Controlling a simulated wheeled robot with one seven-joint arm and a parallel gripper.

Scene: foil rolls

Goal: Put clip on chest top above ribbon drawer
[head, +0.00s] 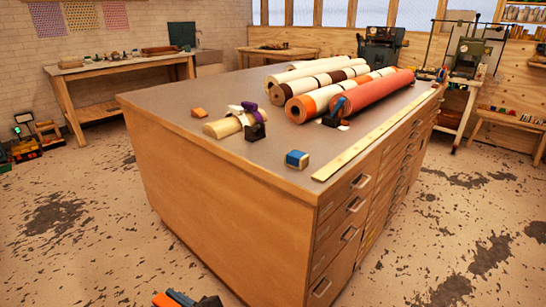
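A wooden chest (225,199) with a grey top and drawers down its right side fills the middle of the head view. I cannot read any drawer labels, so I cannot tell which is the ribbon drawer. At the bottom edge, an orange part of my gripper (164,299) shows, cut off by the frame. A clip (208,301) with a blue lever and black body is at it, seemingly held in front of the chest's left side, above the floor. The fingertips are mostly hidden.
On the top lie several rolls (378,94), a small cream roll (222,128) with a purple-and-black clip (256,131), a blue-and-black clip (335,112), an orange block (198,113), a blue block (297,159) and a long ruler (372,136). The top's front left is bare.

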